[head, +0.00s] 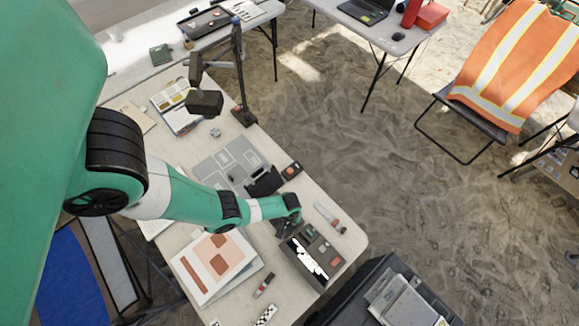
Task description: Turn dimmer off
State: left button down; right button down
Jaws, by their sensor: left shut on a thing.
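My left arm comes in from the left, and its gripper (289,229) is at the upper left edge of a dark tray (302,272). The gripper is shut on a small dark thing that the fingers mostly hide; I cannot tell what it is. My right gripper is not in view.
A dark case (372,277) stands beyond the front right edge.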

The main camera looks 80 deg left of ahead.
pick_arm(q)
jog(key=shift+n, duration=0.8)
jog(key=c, duration=0.6)
grip_release()
notch_tip(320, 180, up, 12)
jog(key=p, duration=1.1)
jog(key=shift+f+p, duration=0.15)
jog(key=shift+p, duration=0.2)
jog(key=shift+d, duration=0.1)
